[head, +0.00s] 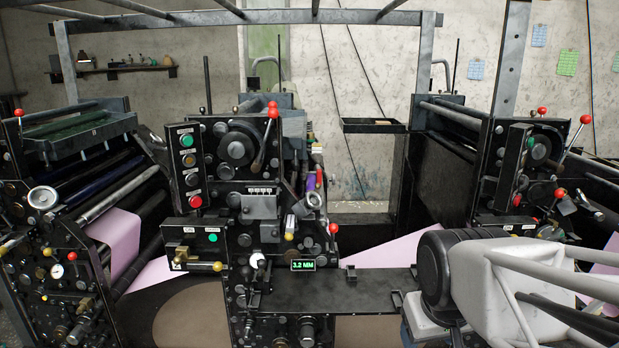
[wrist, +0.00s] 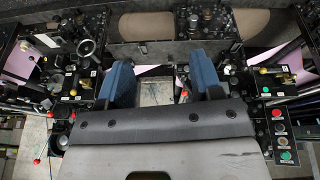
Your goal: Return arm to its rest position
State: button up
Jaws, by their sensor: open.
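My gripper (wrist: 162,85) shows in the wrist view with its two blue fingers wide apart and nothing between them. The fingers stand above a background of dark machine panels, with a pale floor patch seen through the gap. In the head view part of my arm (head: 510,285) reaches in from the lower right, in front of the machine. I cannot make out the fingers in the head view.
A central control column (head: 235,180) carries knobs and red-topped levers. A dark flat shelf (head: 370,292) extends right from its display (head: 303,265). Lilac sheets (head: 115,235) run through the left machine. Another panel (head: 520,165) stands right. An overhead metal frame (head: 250,17) spans the top.

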jog(key=shift+m+g, duration=0.5)
jog(key=shift+m, duration=0.2)
jog(key=s, duration=0.5)
jog(key=shift+s+f, duration=0.2)
jog(key=shift+f, duration=0.05)
